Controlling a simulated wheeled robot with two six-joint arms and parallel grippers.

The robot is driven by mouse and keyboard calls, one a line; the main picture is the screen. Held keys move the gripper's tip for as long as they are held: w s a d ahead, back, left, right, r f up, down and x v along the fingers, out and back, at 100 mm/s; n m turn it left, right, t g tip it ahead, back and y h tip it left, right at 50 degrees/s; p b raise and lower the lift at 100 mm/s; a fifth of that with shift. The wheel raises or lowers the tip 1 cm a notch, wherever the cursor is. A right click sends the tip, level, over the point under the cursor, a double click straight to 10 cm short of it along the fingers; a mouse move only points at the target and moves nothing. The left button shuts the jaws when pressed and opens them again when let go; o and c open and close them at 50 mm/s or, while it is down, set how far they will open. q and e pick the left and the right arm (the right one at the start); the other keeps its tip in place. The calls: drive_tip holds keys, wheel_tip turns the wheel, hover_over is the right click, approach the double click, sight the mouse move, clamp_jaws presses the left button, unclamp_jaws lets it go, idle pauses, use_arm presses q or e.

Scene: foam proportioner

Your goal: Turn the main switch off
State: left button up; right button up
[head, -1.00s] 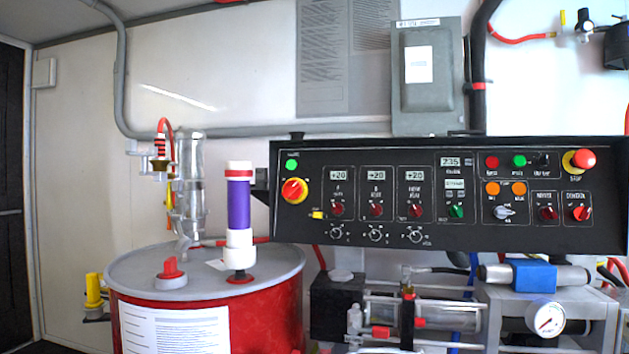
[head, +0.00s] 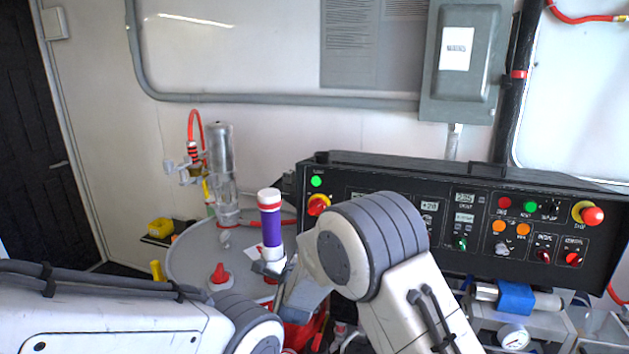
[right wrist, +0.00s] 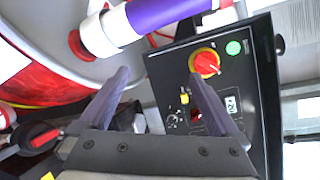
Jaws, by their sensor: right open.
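The main switch (head: 317,205) is a red rotary knob on a yellow plate at the left end of the black control panel (head: 400,172). In the head view my right arm partly covers it.
A purple and white cylinder (head: 270,228) stands on the red drum's grey lid (head: 190,255), close to my right gripper. A clear pump tube (head: 220,165) stands behind. Other knobs and a red stop button (head: 592,215) sit further right on the panel.

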sight(316, 207)
drive_tip(key=w+d+r+m+t+h+p, duration=0.2)
drive_tip(key=d+r+m+h+p, duration=0.1)
drive_tip(key=r+m+p, duration=0.15)
use_arm(q)
wheel_tip(316, 207, up, 11)
drive_tip(key=p, duration=0.4)
drive_tip(key=shift+r, duration=0.15)
use_arm(e)
drive_tip(key=w+d+m, duration=0.1)
drive_tip(key=w+d, duration=0.1)
drive_tip(key=w, duration=0.8)
drive_tip(key=shift+w+r, duration=0.35)
drive_tip(key=shift+w, duration=0.05)
drive_tip(key=shift+m, duration=0.25)
drive_tip(key=c, duration=1.4)
